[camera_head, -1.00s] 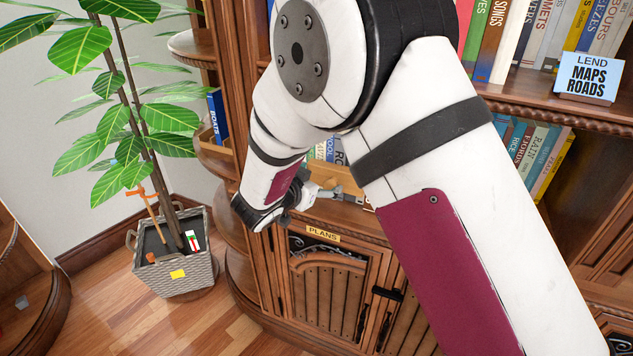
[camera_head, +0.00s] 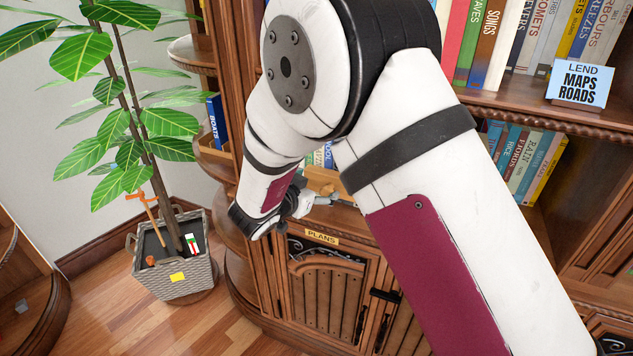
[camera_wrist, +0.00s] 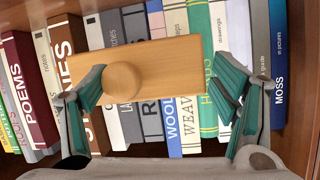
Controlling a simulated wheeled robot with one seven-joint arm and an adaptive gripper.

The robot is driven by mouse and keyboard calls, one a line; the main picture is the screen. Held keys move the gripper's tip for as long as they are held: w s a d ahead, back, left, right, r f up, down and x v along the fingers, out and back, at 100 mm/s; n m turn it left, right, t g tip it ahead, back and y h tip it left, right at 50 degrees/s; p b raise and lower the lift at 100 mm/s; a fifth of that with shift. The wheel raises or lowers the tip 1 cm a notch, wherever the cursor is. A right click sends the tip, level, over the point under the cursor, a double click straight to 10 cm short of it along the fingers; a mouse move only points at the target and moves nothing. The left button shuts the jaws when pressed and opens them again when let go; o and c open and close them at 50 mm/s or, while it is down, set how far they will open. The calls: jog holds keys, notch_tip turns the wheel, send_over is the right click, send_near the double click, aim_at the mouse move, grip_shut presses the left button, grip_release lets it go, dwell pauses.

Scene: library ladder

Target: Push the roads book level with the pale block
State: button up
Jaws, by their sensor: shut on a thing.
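In the wrist view, a pale wooden block (camera_wrist: 165,60) with a round knob (camera_wrist: 122,82) lies across the front of a row of book spines. My gripper (camera_wrist: 158,104) has one finger at each end of this block and is shut on it. A grey spine (camera_wrist: 151,122) below the block shows a large R. The rest of its title is hidden, so I cannot tell whether it is the roads book. In the head view, my gripper (camera_head: 308,203) is at the shelf above the PLANS cabinet, with the block (camera_head: 325,181) partly hidden by my arm.
The PLANS cabinet (camera_head: 325,290) is below my gripper. A potted plant (camera_head: 172,262) stands at left on the wooden floor. A blue MOSS book (camera_wrist: 278,60) is right of my gripper.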

jog(key=s+p, duration=0.1)
jog(key=s+a, duration=0.1)
jog(key=s, duration=0.1)
jog(key=s+p, duration=0.1)
jog(key=shift+s+a+p, duration=0.35)
dwell(0.3)
